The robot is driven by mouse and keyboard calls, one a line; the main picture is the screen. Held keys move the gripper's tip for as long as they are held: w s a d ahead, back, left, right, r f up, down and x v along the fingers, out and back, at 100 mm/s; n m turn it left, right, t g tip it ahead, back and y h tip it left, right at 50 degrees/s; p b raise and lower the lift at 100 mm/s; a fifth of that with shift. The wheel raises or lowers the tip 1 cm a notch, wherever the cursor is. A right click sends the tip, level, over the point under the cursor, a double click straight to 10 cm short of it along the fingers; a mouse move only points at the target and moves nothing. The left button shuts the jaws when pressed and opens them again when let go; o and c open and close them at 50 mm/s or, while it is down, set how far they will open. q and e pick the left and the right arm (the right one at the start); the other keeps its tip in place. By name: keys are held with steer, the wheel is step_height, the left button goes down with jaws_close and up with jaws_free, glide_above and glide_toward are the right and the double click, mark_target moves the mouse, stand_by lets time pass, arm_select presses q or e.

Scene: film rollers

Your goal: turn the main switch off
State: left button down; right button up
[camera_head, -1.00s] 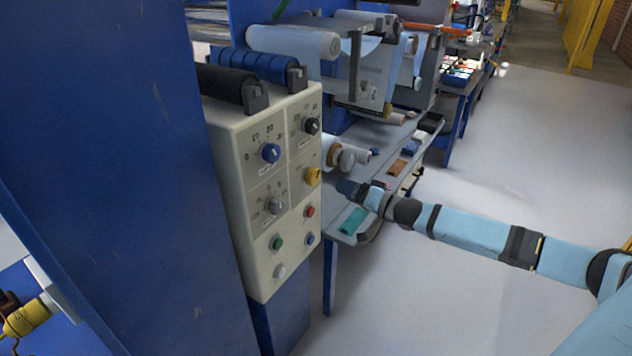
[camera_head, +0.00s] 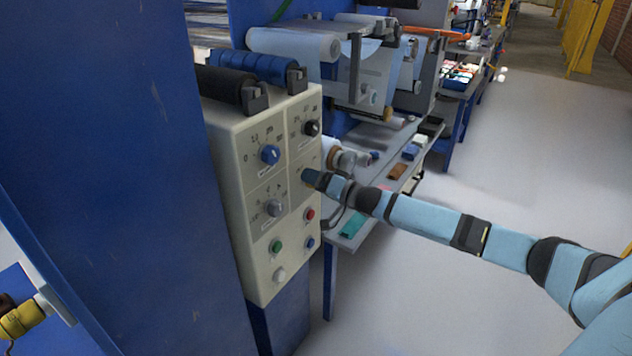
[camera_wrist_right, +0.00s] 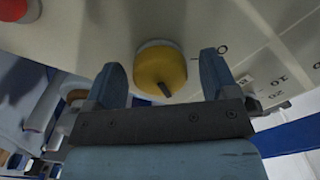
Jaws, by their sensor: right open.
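The main switch, a round yellow knob with a dark pointer mark (camera_wrist_right: 159,67), is on the cream control panel (camera_head: 240,185). In the right wrist view it sits between the two fingers of my right gripper, with a gap on either side. A "0" mark is printed on the panel to the right of the knob. In the head view my right gripper (camera_head: 309,179) is at the panel's right column and hides the knob. It is open and holds nothing. I cannot tell whether the fingers touch the panel. My left gripper is not in view.
The panel has a blue knob (camera_head: 270,155), a black knob (camera_head: 312,128), a grey knob (camera_head: 273,208) and several push buttons close by. A red button (camera_wrist_right: 14,9) is near the gripper. Film rollers (camera_head: 292,43) stand behind. The floor to the right is clear.

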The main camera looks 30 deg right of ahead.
steer(key=c, duration=0.9)
steer(key=shift+c, duration=0.2)
